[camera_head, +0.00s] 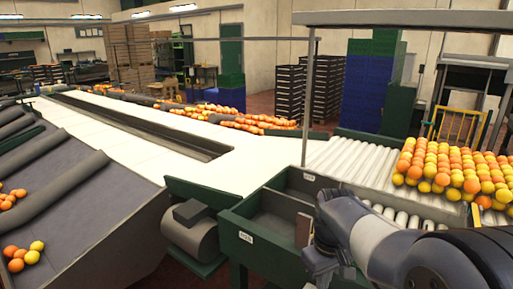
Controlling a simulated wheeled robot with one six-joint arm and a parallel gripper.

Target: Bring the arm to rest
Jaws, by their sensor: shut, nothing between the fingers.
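My arm (375,240) shows at the lower right, grey-blue with dark joints. It is bent in front of the roller conveyor and beside the green sorting bin. My gripper cannot be made out; the visible links run down to the bottom edge of the picture. No orange is seen held by the arm.
The green bin (236,222) with compartments stands just left of my arm. Many oranges and yellow fruit (455,168) lie on the rollers (352,160) at the right. A white conveyor (190,150) runs to the back left. A dark sloped chute (75,225) is at the left.

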